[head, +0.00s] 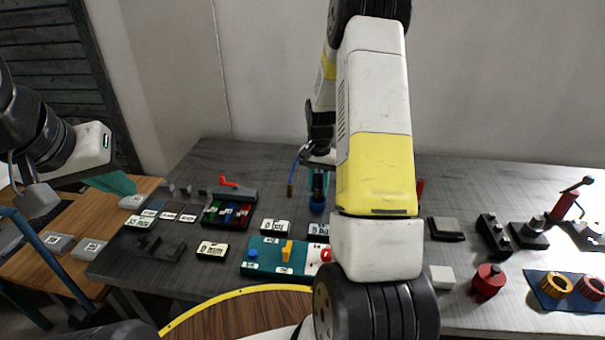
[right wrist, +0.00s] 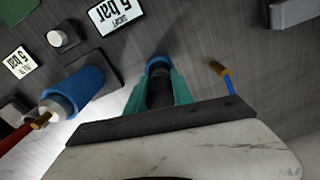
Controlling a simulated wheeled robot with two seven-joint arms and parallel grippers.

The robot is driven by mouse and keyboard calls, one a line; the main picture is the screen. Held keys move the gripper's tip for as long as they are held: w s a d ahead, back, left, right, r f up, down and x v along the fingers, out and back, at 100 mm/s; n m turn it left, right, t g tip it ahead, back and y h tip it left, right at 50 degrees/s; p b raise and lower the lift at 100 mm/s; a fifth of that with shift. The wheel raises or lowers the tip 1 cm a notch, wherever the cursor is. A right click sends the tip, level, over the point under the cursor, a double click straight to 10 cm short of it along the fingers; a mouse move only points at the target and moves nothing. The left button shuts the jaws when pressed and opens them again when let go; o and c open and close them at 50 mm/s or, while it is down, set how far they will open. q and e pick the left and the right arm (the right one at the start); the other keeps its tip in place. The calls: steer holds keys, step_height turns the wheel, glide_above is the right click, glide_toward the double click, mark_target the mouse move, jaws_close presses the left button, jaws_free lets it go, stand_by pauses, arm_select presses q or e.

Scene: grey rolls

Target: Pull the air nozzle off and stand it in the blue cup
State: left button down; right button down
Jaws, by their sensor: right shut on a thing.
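My right gripper (head: 318,188) points down over the back middle of the table. In the right wrist view its teal fingers (right wrist: 160,95) are shut on a black cylinder (right wrist: 160,88), which I take for the air nozzle. A round blue part (head: 317,208) shows at its lower end, also in the right wrist view (right wrist: 158,63). I cannot tell whether this is the blue cup or part of the held piece. A thin blue tube with a brass tip (head: 290,190) hangs beside the gripper. My left gripper (head: 112,183) is at the far left, its jaws unclear.
A blue cylinder (right wrist: 75,90) with a pale end stands on a black base in the right wrist view. Label plates (head: 275,227) and a teal board (head: 262,262) lie in front. A red-handled block (head: 235,192) is at left. My right arm hides the table's middle.

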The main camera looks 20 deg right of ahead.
mark_target(318, 177)
steer(key=shift+f, duration=0.1)
steer(key=shift+f, duration=1.15)
steer(key=c, duration=1)
jaws_free()
steer(key=shift+r, duration=3.9)
